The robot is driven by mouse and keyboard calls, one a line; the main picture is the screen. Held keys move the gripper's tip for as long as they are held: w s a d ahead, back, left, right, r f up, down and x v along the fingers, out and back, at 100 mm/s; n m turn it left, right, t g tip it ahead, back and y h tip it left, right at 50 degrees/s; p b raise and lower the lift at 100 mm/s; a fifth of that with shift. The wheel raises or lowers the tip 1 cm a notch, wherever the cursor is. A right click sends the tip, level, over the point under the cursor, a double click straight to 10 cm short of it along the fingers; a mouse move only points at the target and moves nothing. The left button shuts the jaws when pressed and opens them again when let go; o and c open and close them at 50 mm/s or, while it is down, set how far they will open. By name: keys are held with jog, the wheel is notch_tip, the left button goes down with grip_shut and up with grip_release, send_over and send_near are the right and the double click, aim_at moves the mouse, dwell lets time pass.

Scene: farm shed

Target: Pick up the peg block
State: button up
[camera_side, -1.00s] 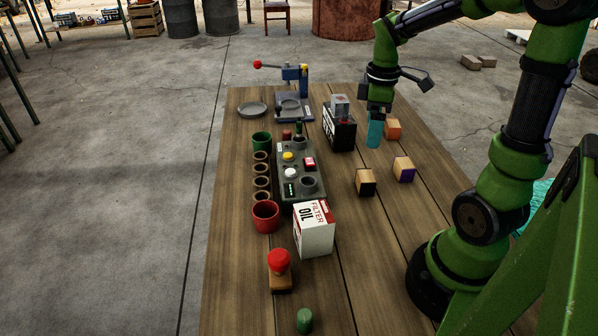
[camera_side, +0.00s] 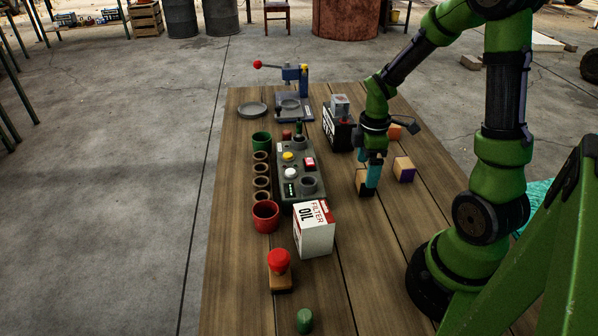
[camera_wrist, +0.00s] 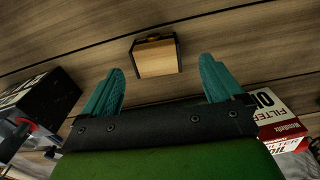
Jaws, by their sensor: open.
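A small wooden block with a dark face (camera_side: 364,190) lies on the table; I take it as the peg block, though its peg is not clear. In the wrist view the block (camera_wrist: 156,60) shows a pale wood face, a dark far side and a small brown bump. My gripper (camera_side: 372,180) has teal fingers and is at this block, partly covering it in the side view. In the wrist view the open fingers (camera_wrist: 161,68) stand apart, with the block showing between and beyond their tips. Nothing is held. Contact cannot be told.
An oil filter box (camera_side: 314,230) stands front left, a black box (camera_side: 338,134) behind. A grey button panel (camera_side: 300,170) is left.

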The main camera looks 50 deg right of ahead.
aim_at(365, 176)
jog(key=f, duration=0.5)
jog(key=shift+w+d, duration=0.1)
jog(key=shift+w, duration=0.1)
jog(key=shift+c, duration=0.2)
jog(key=c, duration=1)
jog(key=shift+r, duration=0.1)
jog(key=shift+c, duration=0.2)
